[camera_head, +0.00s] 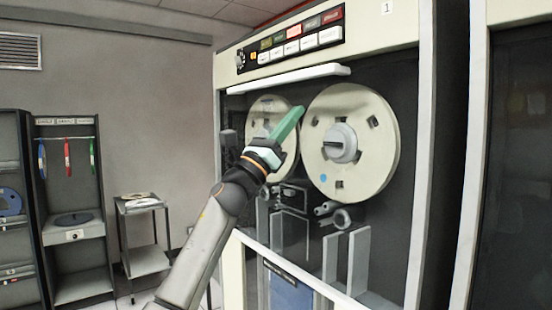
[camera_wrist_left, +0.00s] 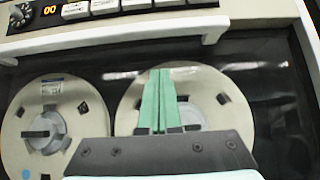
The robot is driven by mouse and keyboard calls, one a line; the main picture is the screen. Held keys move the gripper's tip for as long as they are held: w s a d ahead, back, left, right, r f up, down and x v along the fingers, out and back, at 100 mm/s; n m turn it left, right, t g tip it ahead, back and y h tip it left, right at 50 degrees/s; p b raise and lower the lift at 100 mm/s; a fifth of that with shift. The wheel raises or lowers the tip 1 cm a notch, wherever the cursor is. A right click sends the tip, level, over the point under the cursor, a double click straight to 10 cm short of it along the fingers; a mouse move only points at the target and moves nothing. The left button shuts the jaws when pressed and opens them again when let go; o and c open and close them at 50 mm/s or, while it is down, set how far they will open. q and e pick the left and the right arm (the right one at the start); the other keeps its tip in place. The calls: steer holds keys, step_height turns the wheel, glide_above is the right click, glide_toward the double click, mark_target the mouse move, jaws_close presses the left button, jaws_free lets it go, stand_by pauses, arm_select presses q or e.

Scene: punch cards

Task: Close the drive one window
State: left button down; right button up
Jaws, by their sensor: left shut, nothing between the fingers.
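Tape drive one, a cream cabinet (camera_head: 397,36) marked "1", fills the middle of the head view. Its window has a long white bar (camera_head: 290,79) along the top, below the button panel; the bar also shows in the wrist view (camera_wrist_left: 115,32). A white rail (camera_head: 300,268) crosses lower down. I cannot tell how far the window stands open. My left gripper (camera_head: 299,110) has green fingers pressed together, empty, in front of the left reel and below the bar. In the wrist view the shut fingertips (camera_wrist_left: 160,72) point up towards the bar, apart from it. My right gripper is out of view.
Two cream tape reels, left (camera_head: 265,112) and right (camera_head: 349,143), sit in the drive. A button panel (camera_head: 290,40) is above. A small side table (camera_head: 142,205) and shelves (camera_head: 75,222) with hanging coloured reels stand at left. Another cabinet (camera_head: 515,150) is at right.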

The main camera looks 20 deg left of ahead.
arm_select(q)
steer(key=b+v, duration=0.3)
steer(key=v, duration=0.6)
step_height(320, 180, down, 21)
steer(key=w+n+t+y+p, duration=0.1)
steer(key=w+n+y, duration=0.2)
steer(key=n+y, duration=0.8)
steer(key=s+f+n+g+y+p, duration=0.1)
steer(key=s+f+n+g, duration=0.15)
steer(key=f+n, duration=0.7)
steer(key=s+f+n+g+y, duration=0.1)
steer(key=s+f+n, duration=0.4)
steer(key=f, duration=0.8)
steer(key=s+f+n+g+y, duration=0.1)
steer(key=s+f+n+g, duration=0.1)
steer(key=s+f+n, duration=0.45)
steer(key=s+f+n+g, duration=0.3)
steer(key=s+f, duration=0.4)
steer(key=f, duration=0.5)
steer(key=s+f+n+g+p, duration=0.1)
steer(key=s+f+n+g, duration=0.3)
steer(key=s+f, duration=0.5)
steer(key=s+n, duration=0.2)
steer(key=s, duration=0.6)
steer(key=shift+d+n, duration=0.2)
steer(key=shift+n, duration=0.1)
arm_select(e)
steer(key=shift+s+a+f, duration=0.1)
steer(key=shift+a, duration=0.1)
